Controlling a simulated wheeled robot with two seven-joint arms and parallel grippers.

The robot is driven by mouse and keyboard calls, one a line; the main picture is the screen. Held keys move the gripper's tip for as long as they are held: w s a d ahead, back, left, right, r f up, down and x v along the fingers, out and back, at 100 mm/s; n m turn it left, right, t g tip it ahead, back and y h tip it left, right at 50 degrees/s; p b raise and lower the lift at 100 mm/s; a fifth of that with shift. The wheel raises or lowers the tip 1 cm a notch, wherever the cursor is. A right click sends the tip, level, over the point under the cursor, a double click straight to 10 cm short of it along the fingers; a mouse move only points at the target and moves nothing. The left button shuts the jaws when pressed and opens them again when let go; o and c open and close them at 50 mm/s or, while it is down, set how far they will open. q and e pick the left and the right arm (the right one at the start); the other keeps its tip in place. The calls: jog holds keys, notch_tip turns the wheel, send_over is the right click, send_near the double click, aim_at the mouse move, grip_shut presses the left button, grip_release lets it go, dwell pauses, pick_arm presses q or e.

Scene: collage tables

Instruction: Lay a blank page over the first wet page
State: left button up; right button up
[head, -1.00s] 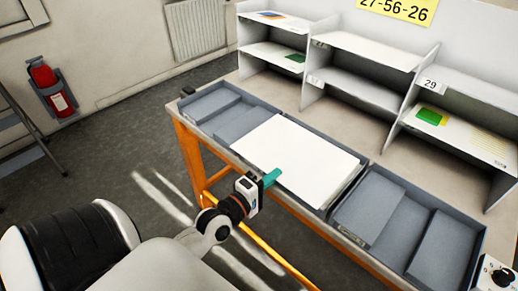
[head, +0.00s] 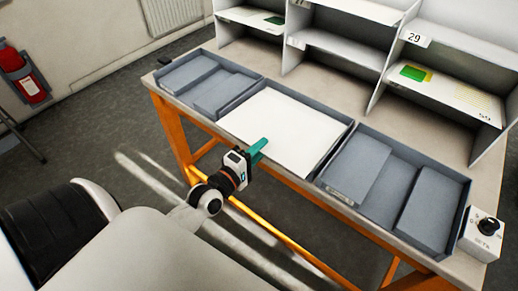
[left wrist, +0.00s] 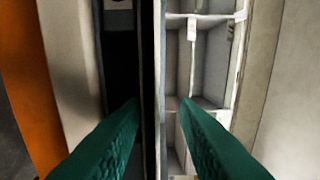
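A blank white page or stack of pages (head: 287,128) fills the middle grey tray (head: 328,155) at the table's front. Its near edge reaches the tray's front rim. My left gripper (head: 259,147), with teal fingers, is at that near edge. In the left wrist view the fingers (left wrist: 160,100) are apart, with a thin edge running between them; I cannot tell whether it is paper or tray. A printed page with a green patch (head: 413,73) lies on the right shelf. Another with green (head: 274,20) lies on the left shelf. My right gripper is out of view.
Grey trays stand left (head: 213,88) and right (head: 390,195) of the middle one. A white shelf unit (head: 345,50) stands behind; one label reads 29. A control box with a knob (head: 484,236) is at the right. The tabletop (head: 360,108) before the shelves is clear.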

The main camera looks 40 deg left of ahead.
pick_arm(q)
jog(key=s+a+b, duration=0.1)
jog(key=s, duration=1.1)
